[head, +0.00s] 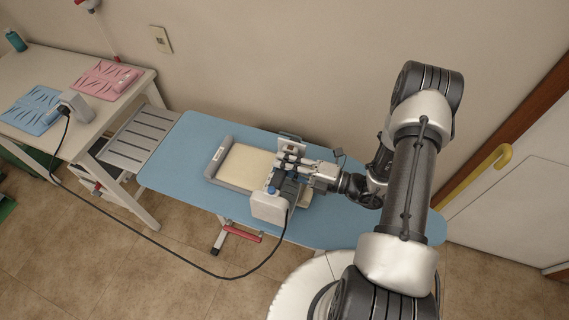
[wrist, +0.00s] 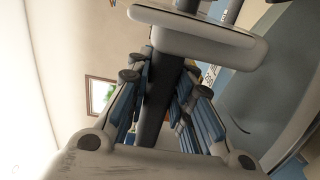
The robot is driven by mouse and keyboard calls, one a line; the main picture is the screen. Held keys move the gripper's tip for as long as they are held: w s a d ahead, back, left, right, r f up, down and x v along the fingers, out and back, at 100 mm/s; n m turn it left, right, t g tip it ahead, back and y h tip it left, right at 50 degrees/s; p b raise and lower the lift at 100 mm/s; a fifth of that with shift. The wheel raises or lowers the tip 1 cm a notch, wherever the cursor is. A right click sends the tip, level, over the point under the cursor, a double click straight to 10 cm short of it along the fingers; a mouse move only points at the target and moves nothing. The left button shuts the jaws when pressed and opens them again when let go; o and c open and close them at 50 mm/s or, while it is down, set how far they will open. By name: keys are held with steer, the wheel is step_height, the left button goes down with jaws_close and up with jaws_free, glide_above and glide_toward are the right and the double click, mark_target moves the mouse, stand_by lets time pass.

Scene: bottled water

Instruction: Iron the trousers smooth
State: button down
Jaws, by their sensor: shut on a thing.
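The cream cloth (head: 247,166), seemingly the trousers, lies flat on the blue ironing board (head: 185,145). A grey rim or frame shows along its left and near edges. My gripper (head: 285,172) is over the cloth's right end. In the wrist view, my gripper (wrist: 165,95) has its blue-padded fingers on both sides of a dark handle (wrist: 157,105) and is shut on it. The handle seems to belong to the white iron (head: 269,208), which has a cable and sits at the near right of the cloth. My gripper partly hides the iron and the cloth's right end.
The black cable (head: 150,240) loops from the iron across the floor to a grey-white device (head: 75,105) on the white table (head: 125,95). Folded blue (head: 32,108) and pink (head: 103,79) cloths lie there. The board's left part is bare. A wall stands close behind.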

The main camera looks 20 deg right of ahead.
steer(key=shift+f+b, duration=1.15)
steer(key=shift+f, duration=0.3)
steer(key=shift+w+d, duration=0.1)
steer(key=shift+w+d+b, duration=0.25)
steer(key=shift+w+d, duration=0.4)
steer(key=shift+w, duration=0.25)
steer(key=shift+w+d+b, duration=0.2)
steer(key=shift+w+d, duration=0.4)
steer(key=shift+w, duration=0.25)
steer(key=shift+w+d, duration=0.1)
steer(key=shift+w+d+r+b, duration=0.1)
steer(key=shift+w+d+b, duration=0.25)
steer(key=shift+w+d, duration=0.4)
steer(key=shift+w+d+b, duration=0.3)
steer(key=shift+w+d, duration=0.2)
steer(key=shift+w, duration=0.45)
steer(key=shift+a, duration=0.1)
steer(key=shift+s+a+p, duration=0.35)
steer(key=shift+s+a, duration=0.15)
steer(key=shift+s, duration=0.2)
steer(key=shift+s+a+p, duration=0.35)
steer(key=shift+s+a, duration=0.1)
steer(key=shift+s, duration=0.25)
steer(key=shift+s+a+p, duration=0.65)
steer(key=shift+s+a, duration=0.3)
steer(key=shift+s, duration=0.3)
steer(key=shift+w, duration=0.15)
